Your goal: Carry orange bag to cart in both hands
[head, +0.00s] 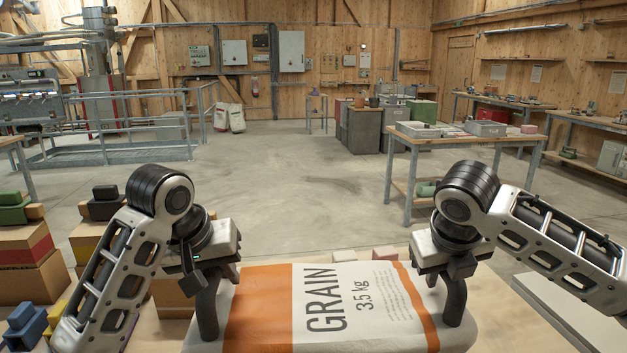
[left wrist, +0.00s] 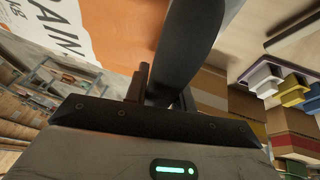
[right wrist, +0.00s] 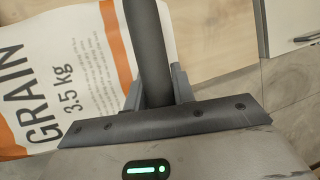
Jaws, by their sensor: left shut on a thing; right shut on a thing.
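The orange and white grain bag (head: 345,300) lies in front of me at the bottom of the head view, marked GRAIN 3.5 kg. My left gripper (head: 208,330) is shut on its left, orange end. My right gripper (head: 454,310) is shut on its right end, near the orange stripe. The bag also shows in the left wrist view (left wrist: 105,30) and in the right wrist view (right wrist: 60,80). The fingertips and the bag's underside are hidden, so I cannot tell whether it is lifted. I cannot make out a cart.
Cardboard boxes (head: 30,282) with coloured blocks stand at the left. A wooden table (head: 465,143) with metal trays stands at the right. A railing (head: 130,125) runs at the back left. The concrete floor (head: 290,190) in the middle is clear.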

